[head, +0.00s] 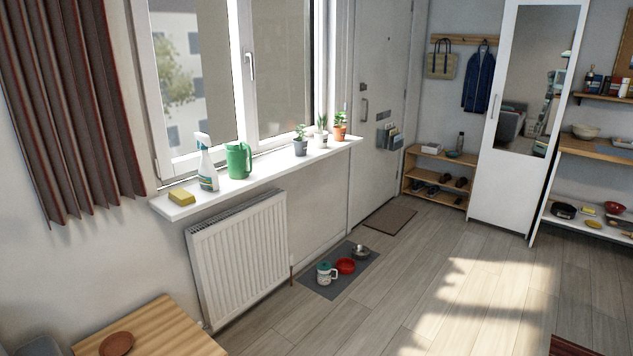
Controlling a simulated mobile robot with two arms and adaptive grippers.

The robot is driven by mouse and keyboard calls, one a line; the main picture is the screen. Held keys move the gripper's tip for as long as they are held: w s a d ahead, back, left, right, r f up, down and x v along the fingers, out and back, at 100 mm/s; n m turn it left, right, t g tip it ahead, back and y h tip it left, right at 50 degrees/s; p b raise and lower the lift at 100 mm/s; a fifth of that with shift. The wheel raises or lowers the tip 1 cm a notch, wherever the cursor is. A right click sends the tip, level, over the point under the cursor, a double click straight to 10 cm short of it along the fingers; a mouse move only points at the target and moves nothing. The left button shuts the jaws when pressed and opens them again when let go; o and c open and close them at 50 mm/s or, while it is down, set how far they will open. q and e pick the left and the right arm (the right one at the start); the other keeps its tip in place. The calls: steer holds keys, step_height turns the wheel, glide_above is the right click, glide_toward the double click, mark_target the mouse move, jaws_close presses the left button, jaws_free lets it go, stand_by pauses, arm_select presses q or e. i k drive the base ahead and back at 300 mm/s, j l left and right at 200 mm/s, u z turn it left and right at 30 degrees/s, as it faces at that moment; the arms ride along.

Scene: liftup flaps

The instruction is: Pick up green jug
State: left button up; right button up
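The green jug (239,161) stands upright on the white windowsill (267,168), with its handle toward the right. A white spray bottle (207,165) stands just left of it, and a dark grey plant pot (300,146) stands to its right with a gap between. Nothing hides the jug. Neither of my grippers shows in the head view.
A yellow sponge (181,196) lies at the sill's left end. Below the sill is a white radiator (240,255). A wooden table (165,330) with a brown dish (117,344) is at lower left. Pet bowls on a grey mat (349,279) lie on the floor; floor to the right is clear.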

mark_target(236, 157)
steer(key=i+u, duration=0.25)
steer(key=i, duration=0.15)
steer(key=i+l+u, duration=0.2)
steer(key=i, duration=0.2)
steer(key=i+l+u, duration=0.25)
steer(key=i+j, duration=0.05)
steer(key=i, duration=0.05)
